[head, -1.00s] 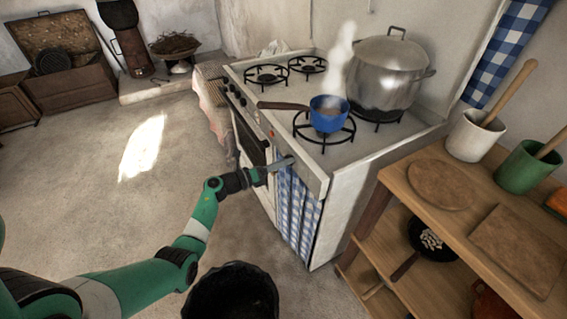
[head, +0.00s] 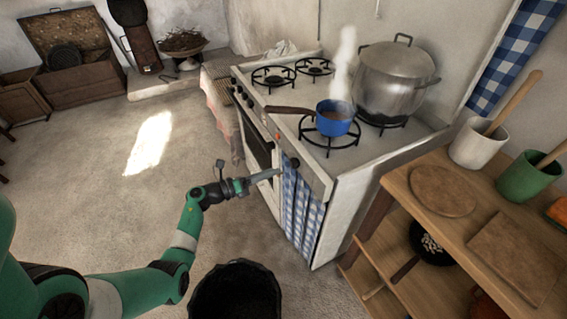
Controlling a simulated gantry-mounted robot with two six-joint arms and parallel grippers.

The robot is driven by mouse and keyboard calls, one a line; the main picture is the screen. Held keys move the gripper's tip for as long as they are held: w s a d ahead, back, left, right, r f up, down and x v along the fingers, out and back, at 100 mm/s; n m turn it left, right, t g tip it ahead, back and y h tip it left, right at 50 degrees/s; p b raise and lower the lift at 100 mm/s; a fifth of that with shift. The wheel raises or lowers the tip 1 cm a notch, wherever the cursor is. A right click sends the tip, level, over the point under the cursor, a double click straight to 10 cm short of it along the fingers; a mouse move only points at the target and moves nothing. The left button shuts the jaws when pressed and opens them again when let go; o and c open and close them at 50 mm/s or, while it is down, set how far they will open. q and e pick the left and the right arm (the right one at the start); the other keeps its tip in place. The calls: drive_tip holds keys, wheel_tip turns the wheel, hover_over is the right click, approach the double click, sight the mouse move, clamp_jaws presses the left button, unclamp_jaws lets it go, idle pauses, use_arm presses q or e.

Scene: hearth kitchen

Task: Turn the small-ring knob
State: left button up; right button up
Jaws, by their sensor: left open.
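The stove (head: 345,190) has a row of dark knobs (head: 245,103) on its front panel, at the left end. Another dark round knob (head: 295,163) sits towards the panel's right end. I cannot read which knob belongs to the small ring. My left gripper (head: 283,171) is open, its fingers pointing at the right part of the panel, close to the lone dark knob. It holds nothing that I can see. Whether it touches the knob is too small to tell. My right gripper is not in view.
A blue saucepan (head: 334,122) with its handle leftward steams on the front burner. A large lidded pot (head: 390,80) stands behind it. Two burners (head: 273,76) are empty. A dark bin (head: 235,292) stands below my arm. A wooden shelf (head: 400,180) is at right.

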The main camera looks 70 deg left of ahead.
use_arm(q)
drive_tip(key=s, duration=0.4)
drive_tip(key=shift+s+d+p, duration=0.15)
drive_tip(key=shift+p, duration=0.2)
